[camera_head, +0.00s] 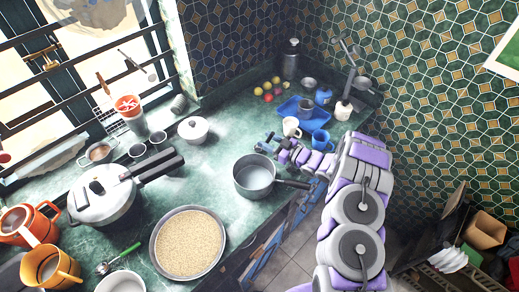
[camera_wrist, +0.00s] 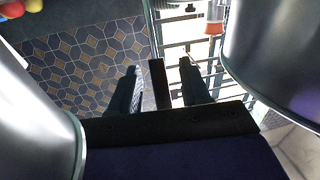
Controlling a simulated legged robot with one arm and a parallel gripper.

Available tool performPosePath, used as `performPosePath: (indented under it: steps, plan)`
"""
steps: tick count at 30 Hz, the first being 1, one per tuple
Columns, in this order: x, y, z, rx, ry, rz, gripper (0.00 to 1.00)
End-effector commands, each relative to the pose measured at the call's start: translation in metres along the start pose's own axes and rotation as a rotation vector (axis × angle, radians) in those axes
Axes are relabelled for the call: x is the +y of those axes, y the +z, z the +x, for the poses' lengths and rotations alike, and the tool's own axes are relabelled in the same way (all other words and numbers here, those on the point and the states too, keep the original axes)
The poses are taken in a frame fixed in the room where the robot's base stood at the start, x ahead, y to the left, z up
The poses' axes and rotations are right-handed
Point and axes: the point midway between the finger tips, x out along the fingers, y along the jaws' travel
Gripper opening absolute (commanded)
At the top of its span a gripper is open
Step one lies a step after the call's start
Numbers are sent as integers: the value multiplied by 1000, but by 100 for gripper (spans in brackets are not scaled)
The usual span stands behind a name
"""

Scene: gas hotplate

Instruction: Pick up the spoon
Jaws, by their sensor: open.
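A small utensil with a green handle, which looks like the spoon (camera_head: 122,255), lies at the lower left of the counter in the head view, between the tray of grain and the orange mugs. It does not show in the wrist view. My gripper (camera_head: 268,143) is far from it, above the counter near the pot and the white mug.
A grey pot (camera_head: 255,177) with a long handle stands below my gripper. A round tray of grain (camera_head: 158,268) and a pressure cooker (camera_head: 100,205) fill the left counter. White (camera_head: 291,127) and blue (camera_head: 321,140) mugs stand near my arm. Bare counter (camera_head: 222,158) shows left of the pot.

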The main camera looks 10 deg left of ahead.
Motion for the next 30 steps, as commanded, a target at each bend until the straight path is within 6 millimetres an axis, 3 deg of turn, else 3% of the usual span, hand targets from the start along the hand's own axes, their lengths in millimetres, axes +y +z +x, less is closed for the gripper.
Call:
performPosePath:
  steps: [6, 21, 30]
  plan:
    - [0, 0, 0, 0, 0, -1, 46]
    - [0, 0, 0, 0, 0, -1, 0]
    - [0, 0, 0, 0, 0, -1, 0]
